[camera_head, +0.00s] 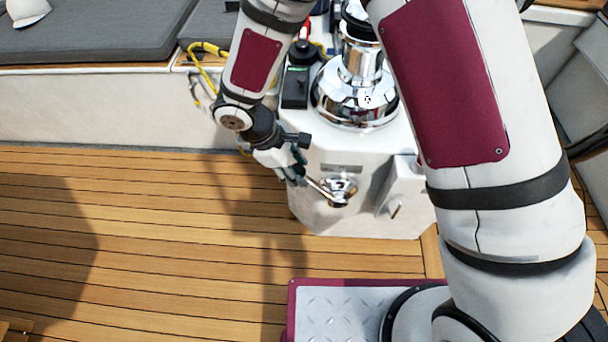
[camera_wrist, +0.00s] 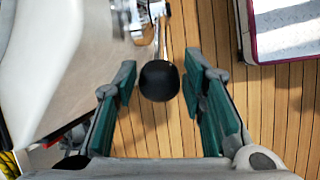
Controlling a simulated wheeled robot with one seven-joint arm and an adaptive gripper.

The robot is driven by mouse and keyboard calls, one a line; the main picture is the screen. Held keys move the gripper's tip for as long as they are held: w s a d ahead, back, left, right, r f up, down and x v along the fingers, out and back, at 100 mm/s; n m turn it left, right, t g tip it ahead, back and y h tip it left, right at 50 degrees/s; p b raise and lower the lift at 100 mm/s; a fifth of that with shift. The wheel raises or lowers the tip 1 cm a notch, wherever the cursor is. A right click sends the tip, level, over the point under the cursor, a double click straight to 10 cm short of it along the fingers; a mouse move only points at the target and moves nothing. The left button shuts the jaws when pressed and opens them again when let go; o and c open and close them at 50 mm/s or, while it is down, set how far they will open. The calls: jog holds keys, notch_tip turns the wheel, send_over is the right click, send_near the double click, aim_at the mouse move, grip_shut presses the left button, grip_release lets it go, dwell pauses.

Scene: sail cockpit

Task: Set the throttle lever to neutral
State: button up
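The throttle lever is a chrome lever with a chrome hub (camera_head: 340,190) on the front face of the white pedestal (camera_head: 320,220). Its thin arm points left towards my gripper in the head view. In the wrist view the lever's round black knob (camera_wrist: 158,82) lies between the two green-padded fingers, with visible gaps on both sides. My gripper (camera_head: 297,174) is open around the knob and does not clamp it. The fingers also show in the wrist view (camera_wrist: 162,72). In the head view the knob is mostly hidden by the fingers.
A chrome winch (camera_head: 362,85) and a black box (camera_head: 296,86) stand on the pedestal top. A small white housing with a handle (camera_head: 396,208) projects to the right of the lever. A yellow rope (camera_head: 204,64) hangs at the bench. The wooden deck (camera_head: 150,230) at left is clear.

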aim_at(304, 176)
jog(key=shift+x, duration=1.95)
jog(key=shift+c, duration=0.6)
grip_shut()
